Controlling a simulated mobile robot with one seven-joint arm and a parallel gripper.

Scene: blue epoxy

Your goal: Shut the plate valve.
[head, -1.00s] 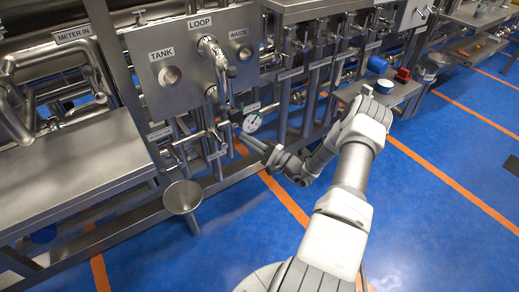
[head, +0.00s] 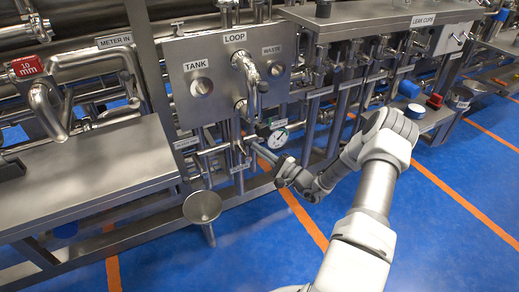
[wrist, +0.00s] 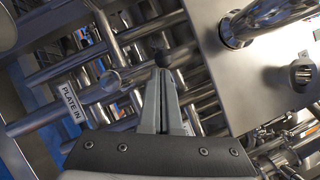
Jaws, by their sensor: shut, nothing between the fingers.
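My gripper (head: 254,147) is shut and empty, its fingers reaching in under the panel's right side, beside the round gauge. In the wrist view the closed fingers (wrist: 163,85) point up at a dark round knob (wrist: 166,58). The fingertips are at or very near the knob; I cannot tell whether they touch it. A PLATE IN label (wrist: 71,101) sits on a pipe left of the fingers. I take the knob as part of the plate valve's handle, but its body and lever are mostly hidden behind the fingers.
A steel panel (head: 187,107) with TANK, LOOP and WASTE labels stands above, with a curved pipe (head: 251,75) jutting out. The gauge (head: 277,139) is close right of my gripper. A funnel (head: 202,207) and a steel table (head: 80,172) stand left. Blue floor is open in front.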

